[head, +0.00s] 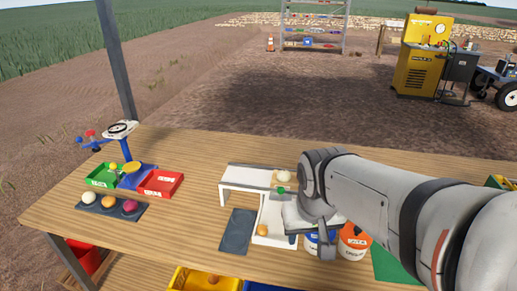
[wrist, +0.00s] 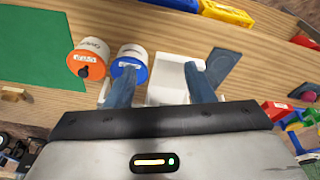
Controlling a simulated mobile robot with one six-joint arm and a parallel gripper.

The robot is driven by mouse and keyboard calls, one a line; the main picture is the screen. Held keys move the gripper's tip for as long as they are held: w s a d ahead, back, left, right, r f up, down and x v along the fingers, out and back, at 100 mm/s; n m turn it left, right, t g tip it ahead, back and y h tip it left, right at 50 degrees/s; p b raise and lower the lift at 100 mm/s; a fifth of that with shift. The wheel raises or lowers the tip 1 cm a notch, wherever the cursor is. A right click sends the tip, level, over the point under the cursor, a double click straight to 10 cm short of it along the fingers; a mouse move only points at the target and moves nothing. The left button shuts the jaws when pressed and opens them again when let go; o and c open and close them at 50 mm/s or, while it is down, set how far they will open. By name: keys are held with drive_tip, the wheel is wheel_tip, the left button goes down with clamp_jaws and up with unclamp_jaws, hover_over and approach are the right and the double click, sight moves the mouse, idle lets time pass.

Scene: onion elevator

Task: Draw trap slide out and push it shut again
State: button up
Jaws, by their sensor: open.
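A white raised chute (head: 245,177) stands on the wooden table. At its right end a pale onion (head: 284,176) rests on a tan piece. A small green knob (head: 281,190) shows just below that; I cannot tell for sure that it belongs to the trap slide. In the head view my arm hides most of the gripper and part of the chute's right end.
A blue-lidded jar (wrist: 130,65) and an orange-lidded jar (wrist: 88,60) stand close beside the fingers. A dark mat (head: 238,231) lies left of the tray. Green (head: 102,175) and red (head: 160,183) trays and a scale stand at left. The table between them and the chute is clear.

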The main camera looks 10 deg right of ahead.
drive_tip(key=t+h+b, duration=0.1)
drive_tip(key=h+b, duration=0.1)
approach(280, 189)
drive_tip(key=f, duration=0.2)
drive_tip(key=shift+m, duration=0.4)
drive_tip(key=x, duration=0.7)
drive_tip(key=shift+w+d+f, duration=0.15)
drive_tip(key=shift+w+d, duration=0.25)
drive_tip(key=shift+w, duration=0.05)
clamp_jaws()
drive_tip(key=s+a+b, duration=0.2)
drive_tip(key=s+b, duration=0.2)
drive_tip(key=s, duration=0.4)
drive_tip(key=shift+a, duration=0.3)
drive_tip(key=shift+f, duration=0.15)
idle(0.7)
